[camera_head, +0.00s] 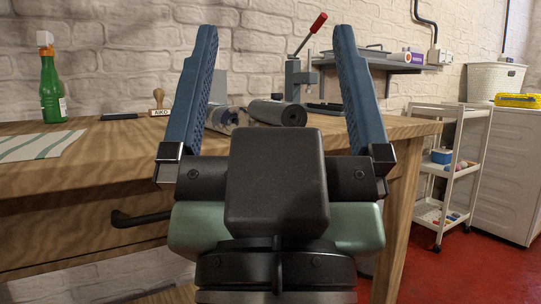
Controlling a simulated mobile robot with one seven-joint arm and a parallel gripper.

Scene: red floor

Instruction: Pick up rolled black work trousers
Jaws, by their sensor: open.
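A dark grey-black roll (279,112), which looks like the rolled black work trousers, lies on the wooden table (100,172) near its back right part. Its near side is partly hidden behind my gripper's body. My gripper (274,38) is open, with its two blue fingers pointing up in the picture. The roll shows between the fingers, farther back and apart from them. Nothing is held.
A shiny greyish roll (226,118) lies left of the dark roll. A wooden-handled stamp (158,102), a green bottle (52,88) and striped paper (40,146) are farther left. A red-handled press (300,72) stands behind. A white trolley (452,158) is right.

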